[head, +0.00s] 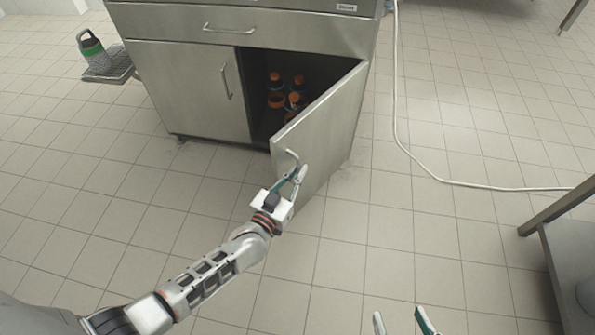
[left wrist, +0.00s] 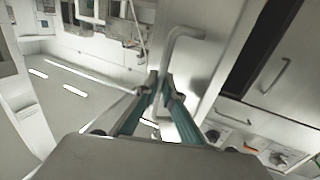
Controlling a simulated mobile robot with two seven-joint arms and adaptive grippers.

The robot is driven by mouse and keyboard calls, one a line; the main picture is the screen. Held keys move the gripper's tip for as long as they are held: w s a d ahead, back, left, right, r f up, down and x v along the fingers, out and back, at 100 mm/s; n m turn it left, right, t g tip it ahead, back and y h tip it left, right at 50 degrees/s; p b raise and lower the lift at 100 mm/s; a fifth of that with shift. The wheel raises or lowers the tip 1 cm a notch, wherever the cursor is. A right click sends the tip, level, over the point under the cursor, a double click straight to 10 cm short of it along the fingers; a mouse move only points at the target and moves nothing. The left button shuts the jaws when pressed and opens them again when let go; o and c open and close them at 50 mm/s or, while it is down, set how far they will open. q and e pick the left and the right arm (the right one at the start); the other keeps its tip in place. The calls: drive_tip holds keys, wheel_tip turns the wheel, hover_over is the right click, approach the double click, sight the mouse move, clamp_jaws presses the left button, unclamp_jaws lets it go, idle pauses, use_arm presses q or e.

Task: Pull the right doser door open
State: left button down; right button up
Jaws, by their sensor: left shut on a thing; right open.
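The right doser door (head: 325,128) is a steel panel that stands swung outward from the cabinet, with the dark inside showing. My left gripper (head: 293,176) is shut on the door's bar handle (head: 292,157) near the panel's free edge. In the left wrist view the handle (left wrist: 172,50) runs down between the fingertips of the gripper (left wrist: 164,92). My right gripper (head: 405,322) is open and empty at the bottom edge of the head view, away from the door.
Several orange-capped bottles (head: 294,98) stand inside the cabinet. The left door (head: 190,88) is closed, under a shut drawer (head: 235,28). A side tray (head: 108,70) holds a green and grey bottle (head: 91,47). A pale hose (head: 430,174) crosses the floor. A metal table (head: 570,260) stands at right.

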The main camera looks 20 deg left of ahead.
use_arm(q)
drive_tip(key=shift+s+d+f, duration=0.1)
drive_tip(key=shift+f, duration=0.05)
drive_tip(key=c, duration=2.5)
unclamp_jaws()
